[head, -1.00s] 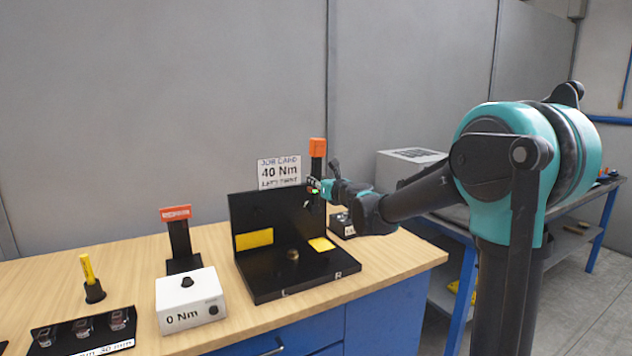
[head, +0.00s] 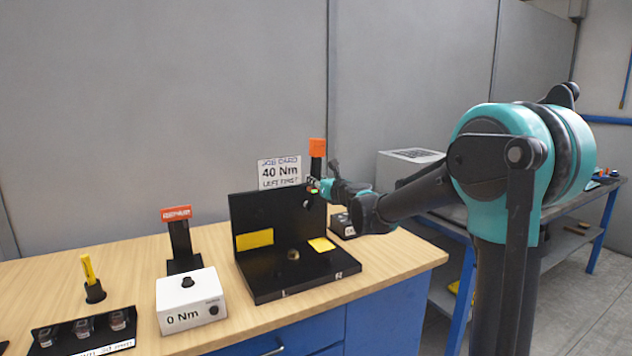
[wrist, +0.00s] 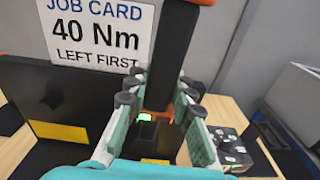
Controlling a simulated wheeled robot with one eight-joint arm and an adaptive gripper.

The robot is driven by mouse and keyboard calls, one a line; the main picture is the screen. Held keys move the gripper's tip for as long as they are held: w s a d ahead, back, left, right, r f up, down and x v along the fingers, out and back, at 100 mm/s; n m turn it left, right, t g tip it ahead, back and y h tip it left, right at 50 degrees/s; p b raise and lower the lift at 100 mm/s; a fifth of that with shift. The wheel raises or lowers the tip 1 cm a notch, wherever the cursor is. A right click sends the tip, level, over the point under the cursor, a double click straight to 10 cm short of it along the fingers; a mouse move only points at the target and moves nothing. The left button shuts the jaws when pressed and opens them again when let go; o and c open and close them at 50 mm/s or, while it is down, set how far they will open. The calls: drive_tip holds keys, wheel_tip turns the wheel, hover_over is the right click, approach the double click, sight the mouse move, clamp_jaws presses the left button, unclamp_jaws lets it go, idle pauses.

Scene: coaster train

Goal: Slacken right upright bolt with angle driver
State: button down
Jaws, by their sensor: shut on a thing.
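My gripper (head: 316,187) is at the upper right of the black fixture's upright plate (head: 262,215). In the wrist view its two fingers (wrist: 157,103) are closed around the angle driver, whose small green-lit part (wrist: 146,117) shows between them; an orange band (wrist: 160,162) shows lower down. Most of the driver is hidden by the fingers and wrist. A small dark knob-like piece (head: 306,203) shows on the upright's right side just below my gripper; I cannot tell whether it is the right bolt or part of the driver. Contact with the bolt is not visible.
A job card (head: 280,172) reading 40 Nm, left first, stands behind the upright. An orange-topped black post (head: 317,147) rises close behind my gripper. A white box (head: 190,300) reading 0 Nm and a red-topped stand (head: 177,214) are to the left. Bare wood lies front right.

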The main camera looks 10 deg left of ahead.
drive_tip(key=shift+w+a, duration=0.35)
drive_tip(key=shift+w, duration=0.15)
idle(1.6)
drive_tip(key=shift+s+d, duration=0.25)
drive_tip(key=shift+s, duration=0.05)
idle(1.9)
drive_tip(key=shift+v, duration=2.1)
drive_tip(key=shift+f, duration=0.1)
